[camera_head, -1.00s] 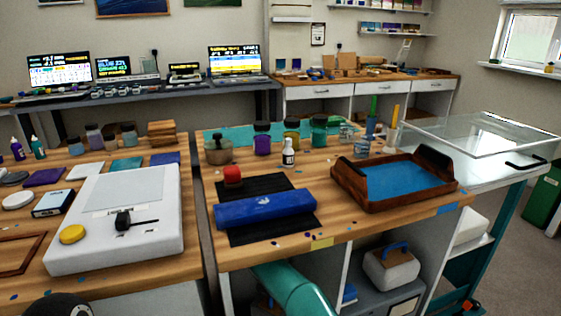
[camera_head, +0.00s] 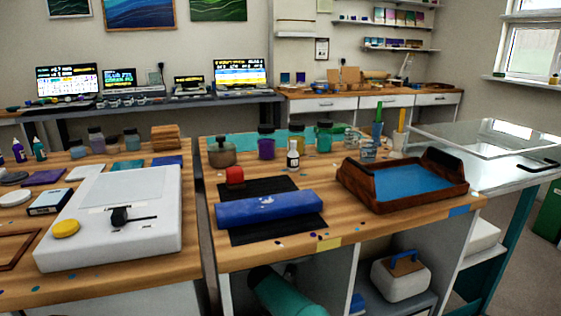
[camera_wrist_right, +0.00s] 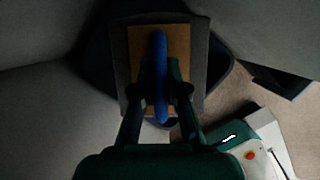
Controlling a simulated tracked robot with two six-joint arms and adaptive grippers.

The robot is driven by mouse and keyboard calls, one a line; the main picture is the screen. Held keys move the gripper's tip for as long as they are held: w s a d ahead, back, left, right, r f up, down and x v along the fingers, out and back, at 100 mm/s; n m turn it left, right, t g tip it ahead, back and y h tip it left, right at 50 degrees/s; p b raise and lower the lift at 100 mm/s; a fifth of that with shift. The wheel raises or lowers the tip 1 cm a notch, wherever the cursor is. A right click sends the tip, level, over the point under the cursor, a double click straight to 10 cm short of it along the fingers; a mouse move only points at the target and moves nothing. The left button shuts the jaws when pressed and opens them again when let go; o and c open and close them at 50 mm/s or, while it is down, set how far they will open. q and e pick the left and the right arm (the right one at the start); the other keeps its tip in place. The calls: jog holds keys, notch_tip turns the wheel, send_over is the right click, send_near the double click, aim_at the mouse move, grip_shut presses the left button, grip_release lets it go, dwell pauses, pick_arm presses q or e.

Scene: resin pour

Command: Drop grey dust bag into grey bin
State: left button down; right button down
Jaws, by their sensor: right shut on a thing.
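In the right wrist view my right gripper (camera_wrist_right: 160,100) is shut on the blue handle (camera_wrist_right: 160,55) of a grey dust bag (camera_wrist_right: 120,70) with a tan top. The bag lies straight ahead of the fingers. A dark, rounded rim (camera_wrist_right: 230,68) shows around and beyond it, perhaps the grey bin. I cannot tell whether the bag is above it or inside it. In the head view my teal right arm (camera_head: 288,295) reaches low in front of the middle table. Its fingertips and the held bag are hidden there. My left gripper is not in view.
A light box with a brown top and blue handle (camera_head: 402,277) sits in the open bay under the table. Grey panels flank the held bag in the wrist view. The tabletop (camera_head: 345,228) holds a blue roll (camera_head: 268,208) and a brown tray (camera_head: 372,205).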

jog(key=c, duration=1.1)
grip_release()
jog(key=shift+r, duration=0.1)
jog(key=shift+s, duration=0.1)
jog(key=v, duration=0.7)
jog(key=shift+a+r, duration=0.1)
jog(key=shift+r, duration=0.05)
